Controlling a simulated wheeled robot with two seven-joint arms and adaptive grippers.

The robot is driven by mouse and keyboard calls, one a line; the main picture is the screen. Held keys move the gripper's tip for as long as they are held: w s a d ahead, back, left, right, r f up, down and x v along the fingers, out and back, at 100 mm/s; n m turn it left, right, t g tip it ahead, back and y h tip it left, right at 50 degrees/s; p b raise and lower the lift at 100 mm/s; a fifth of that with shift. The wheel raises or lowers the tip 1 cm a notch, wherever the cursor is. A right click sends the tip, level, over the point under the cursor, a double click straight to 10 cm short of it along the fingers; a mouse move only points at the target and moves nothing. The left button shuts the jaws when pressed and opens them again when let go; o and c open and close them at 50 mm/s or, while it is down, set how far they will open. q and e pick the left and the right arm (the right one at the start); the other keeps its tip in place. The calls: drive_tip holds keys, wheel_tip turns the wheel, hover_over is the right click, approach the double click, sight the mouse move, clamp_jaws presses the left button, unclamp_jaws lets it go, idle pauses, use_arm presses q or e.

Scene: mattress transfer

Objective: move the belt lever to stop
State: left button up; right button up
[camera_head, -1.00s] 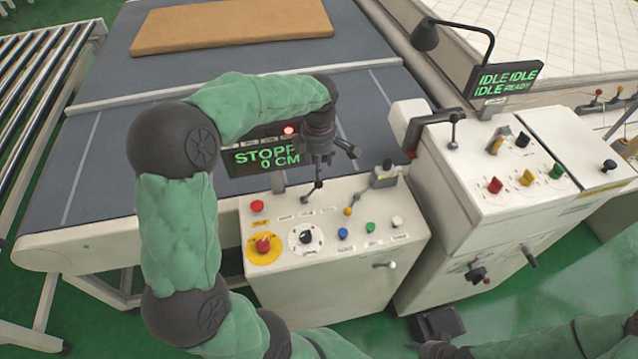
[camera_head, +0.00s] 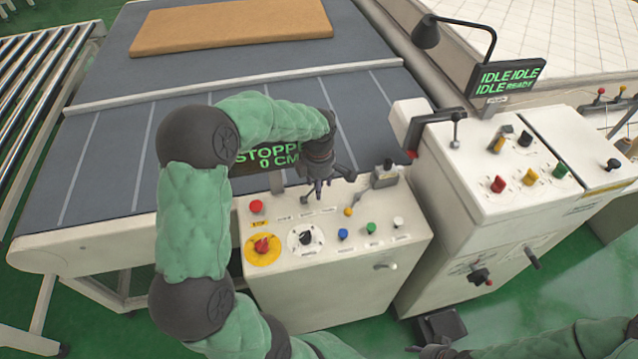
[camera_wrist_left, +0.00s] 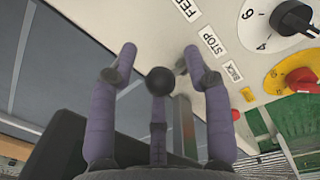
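The belt control box (camera_head: 345,265) stands in front of the conveyor. Its display (camera_head: 270,156), partly covered by my arm, shows "STOPP" and "0 CM". My left gripper (camera_head: 318,188) is over the box's back left part. In the left wrist view, a dark round knob (camera_wrist_left: 160,81), apparently the belt lever's, lies between my spread left fingers, with gaps on both sides. The FEED, STOP (camera_wrist_left: 208,40) and BACK labels run beside it. The lever's stem is hidden. My right gripper (camera_head: 440,352) is partly cut off at the bottom edge, its fingers unclear.
A red button (camera_head: 256,206), a yellow-ringed red emergency knob (camera_head: 262,246), a dial (camera_head: 305,238) and several coloured buttons crowd the box top. A second console (camera_head: 500,180) with an "IDLE" display stands right. A tan mattress (camera_head: 230,25) lies on the belt (camera_head: 110,150).

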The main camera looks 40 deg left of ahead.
use_arm(q)
clamp_jaws()
drive_tip(key=shift+s+a+r+t+h, duration=0.35)
drive_tip(key=shift+s+a+t+h, duration=0.15)
drive_tip(key=shift+t+h, duration=0.15)
drive_tip(key=shift+s+a+r+t+h, duration=0.15)
drive_tip(key=shift+s+r+t+h, duration=0.15)
drive_tip(key=shift+t, duration=0.15)
drive_tip(key=shift+s+a+r+p, duration=0.15)
drive_tip(key=shift+s+a+p, duration=0.25)
drive_tip(key=shift+p, duration=0.2)
drive_tip(key=shift+s+a+p, duration=0.3)
drive_tip(key=shift+s+p, duration=0.05)
drive_tip(key=shift+s, duration=0.35)
